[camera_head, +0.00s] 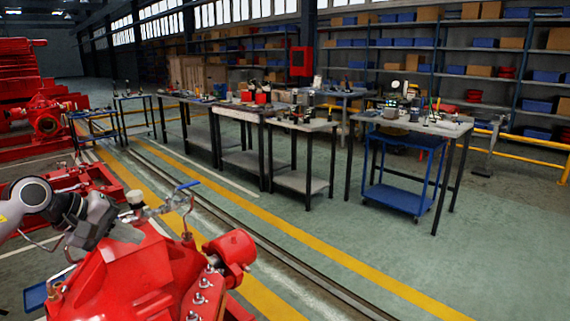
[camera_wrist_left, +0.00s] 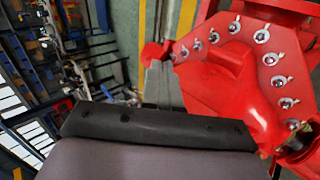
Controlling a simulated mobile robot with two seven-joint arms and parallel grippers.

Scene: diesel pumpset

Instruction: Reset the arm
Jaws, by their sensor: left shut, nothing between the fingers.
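My left arm comes in from the left edge of the head view. Its gripper (camera_head: 122,233) is shut and empty, just above the top of a red pump housing (camera_head: 150,280). I cannot tell whether it touches the housing. A small pipe fitting with a blue-handled valve (camera_head: 187,186) stands right beside the gripper. My right gripper is in neither view.
Workbenches (camera_head: 300,124) with tools and parts stand in a row across the middle. A blue cart (camera_head: 398,198) is under the right bench. Shelves (camera_head: 440,48) with boxes line the back. More red machinery (camera_head: 45,118) stands at left. The green floor at right is clear.

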